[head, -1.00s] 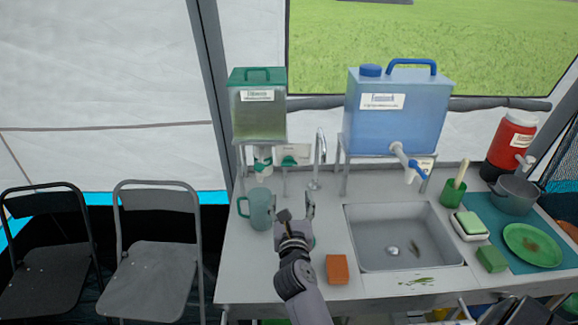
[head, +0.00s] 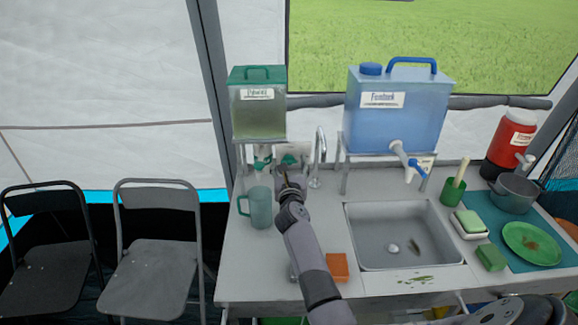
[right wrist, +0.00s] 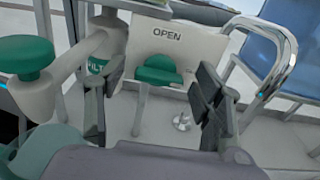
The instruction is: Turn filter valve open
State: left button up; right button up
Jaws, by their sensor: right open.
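The green filter tank (head: 257,110) stands on a rack at the back left of the counter. Below it, a green valve handle (right wrist: 158,70) shows in the right wrist view, in front of a white plate marked OPEN (right wrist: 166,38). My right gripper (right wrist: 155,98) is open, with one finger on each side of the handle in that view. I cannot tell whether they touch it. In the head view the right gripper (head: 291,182) reaches under the rack's right side and partly hides the valve area. A green knob (right wrist: 28,58) is on the white spigot at left. My left gripper is not in view.
A teal mug (head: 260,208) stands left of my right arm. A metal faucet (head: 319,160) is close on the right. An orange sponge (head: 338,266) lies beside the arm, left of the sink (head: 402,225). A blue water tank (head: 398,115) stands at the back.

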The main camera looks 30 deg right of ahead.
jog(key=shift+c, duration=0.4)
jog(key=c, duration=1.1)
